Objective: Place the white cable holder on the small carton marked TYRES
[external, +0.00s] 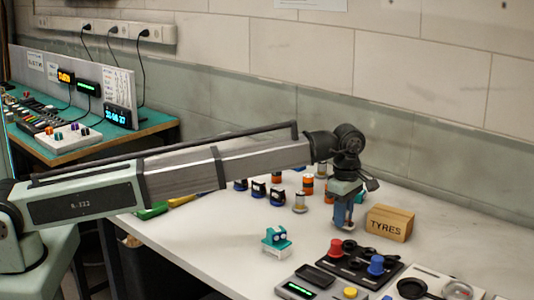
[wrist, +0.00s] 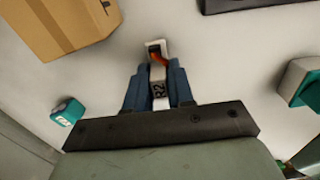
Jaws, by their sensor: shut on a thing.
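The small carton marked TYRES (external: 389,223) is a brown box on the white bench, just right of my gripper (external: 347,212) in the external view. It also shows at the upper left of the wrist view (wrist: 62,22). My gripper (wrist: 158,85) points down with its blue fingers shut on a small white piece (wrist: 155,50), which looks like the white cable holder. The piece bears R2 and has an orange part inside its open end. Its lower end shows below the fingers in the external view (external: 348,227), beside the carton, near the bench top; contact with the bench is unclear.
A teal block on a white base (external: 276,243) stands left of my gripper. A black tray with red and blue knobs (external: 358,263) lies in front. Several small spools and servos (external: 258,189) stand behind. The wall (external: 450,175) rises behind the carton.

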